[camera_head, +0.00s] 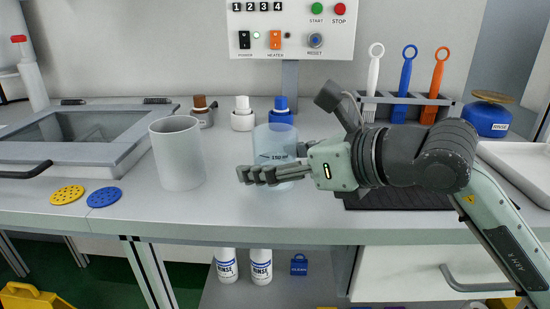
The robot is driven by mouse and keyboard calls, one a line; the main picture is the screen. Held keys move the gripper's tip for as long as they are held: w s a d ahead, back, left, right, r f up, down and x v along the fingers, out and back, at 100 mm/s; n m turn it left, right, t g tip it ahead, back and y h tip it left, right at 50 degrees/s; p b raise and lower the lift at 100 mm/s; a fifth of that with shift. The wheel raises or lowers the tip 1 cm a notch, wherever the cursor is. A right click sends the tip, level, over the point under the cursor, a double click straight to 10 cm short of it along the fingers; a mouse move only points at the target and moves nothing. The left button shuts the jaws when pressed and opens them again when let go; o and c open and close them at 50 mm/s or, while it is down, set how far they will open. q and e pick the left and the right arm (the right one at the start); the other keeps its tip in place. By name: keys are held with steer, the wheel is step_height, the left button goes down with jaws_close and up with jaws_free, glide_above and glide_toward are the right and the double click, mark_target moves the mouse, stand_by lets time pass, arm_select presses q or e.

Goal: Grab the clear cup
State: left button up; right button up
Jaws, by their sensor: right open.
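The clear cup (275,146) is a bluish see-through beaker with a dark marking. It stands upright on the bench near the middle of the head view. My right gripper (262,174) comes in from the right and is open. Its fingers point left and overlap the lower part of the cup in the picture, hiding part of it. I cannot tell whether the fingers touch the cup. My left gripper is not in view.
A white cup (180,155) stands just left of the clear cup. Small bottles, including a blue-capped one (281,112), stand behind it. A sink (85,135) is at left. A tool rack (405,97) is at back right.

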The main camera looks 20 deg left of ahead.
steer(key=c, duration=1.3)
steer(key=shift+r, duration=0.2)
steer(key=shift+c, duration=0.2)
